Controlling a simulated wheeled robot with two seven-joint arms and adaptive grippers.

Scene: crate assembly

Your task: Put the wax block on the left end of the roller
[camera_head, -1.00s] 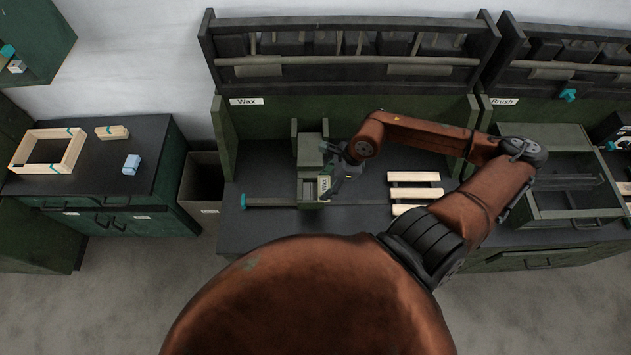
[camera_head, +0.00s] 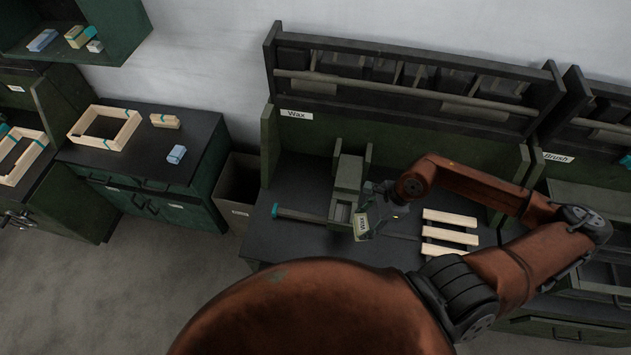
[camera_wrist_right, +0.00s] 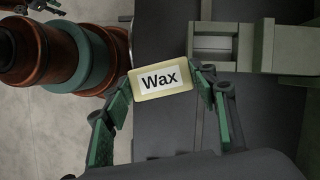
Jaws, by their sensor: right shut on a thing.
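The wax block (camera_head: 361,227) is pale yellow with a white "Wax" label; it also shows in the right wrist view (camera_wrist_right: 160,79). My right gripper (camera_head: 370,217) is shut on it, with a green-padded finger at either side in the wrist view. The block is held at the front right of a grey-green holder (camera_head: 348,174) on the wax bench. A long round roller-like bar (camera_head: 400,95) spans the rack above.
Pale slats (camera_head: 450,233) lie on the bench right of my gripper. A dark bin (camera_head: 238,190) stands left of the bench. The bench's left front is fairly clear.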

